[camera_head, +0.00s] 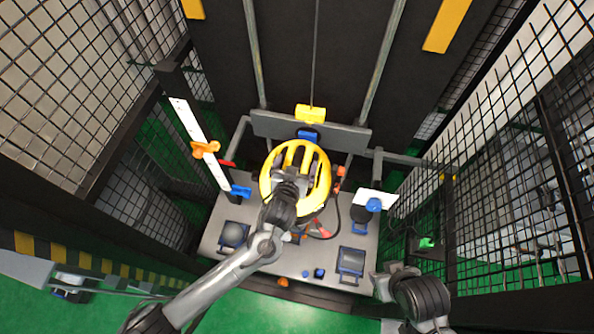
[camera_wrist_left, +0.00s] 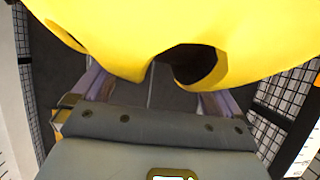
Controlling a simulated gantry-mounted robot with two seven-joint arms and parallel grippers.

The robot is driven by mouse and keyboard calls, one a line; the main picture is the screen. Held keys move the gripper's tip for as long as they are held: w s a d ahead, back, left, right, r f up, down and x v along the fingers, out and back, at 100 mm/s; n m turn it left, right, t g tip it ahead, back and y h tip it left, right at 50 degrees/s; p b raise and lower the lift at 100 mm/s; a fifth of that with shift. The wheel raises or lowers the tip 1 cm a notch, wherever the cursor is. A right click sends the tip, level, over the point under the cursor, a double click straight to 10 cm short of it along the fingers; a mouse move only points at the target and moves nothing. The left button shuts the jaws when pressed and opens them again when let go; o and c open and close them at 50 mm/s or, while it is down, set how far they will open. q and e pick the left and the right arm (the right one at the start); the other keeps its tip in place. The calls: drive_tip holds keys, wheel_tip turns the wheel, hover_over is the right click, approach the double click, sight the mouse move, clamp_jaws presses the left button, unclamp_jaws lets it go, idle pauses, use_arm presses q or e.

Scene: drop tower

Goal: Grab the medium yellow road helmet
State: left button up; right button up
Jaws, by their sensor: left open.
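The yellow road helmet (camera_head: 322,186) is in the middle of the head view, above the grey work table, with long openings in its shell. My left gripper (camera_head: 294,168) is over the helmet and covers part of it. In the left wrist view the helmet's yellow shell (camera_wrist_left: 120,30) fills the top, with a dark opening in it. The left fingers (camera_wrist_left: 155,95) are apart, one on each side, and reach up behind the shell's edge. Their tips are hidden, and I cannot tell whether they touch the helmet. My right arm shows at the lower right; its fingertips cannot be made out.
The grey table (camera_head: 322,258) holds dark square trays, small blue parts and a cable. A white rail (camera_head: 201,143) with an orange clamp stands at left. A yellow block (camera_head: 310,113) hangs on a cable behind the helmet. Mesh fences close both sides.

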use_arm(q)
drive_tip(key=c, duration=1.4)
drive_tip(key=shift+c, duration=0.2)
drive_tip(key=shift+r, duration=0.1)
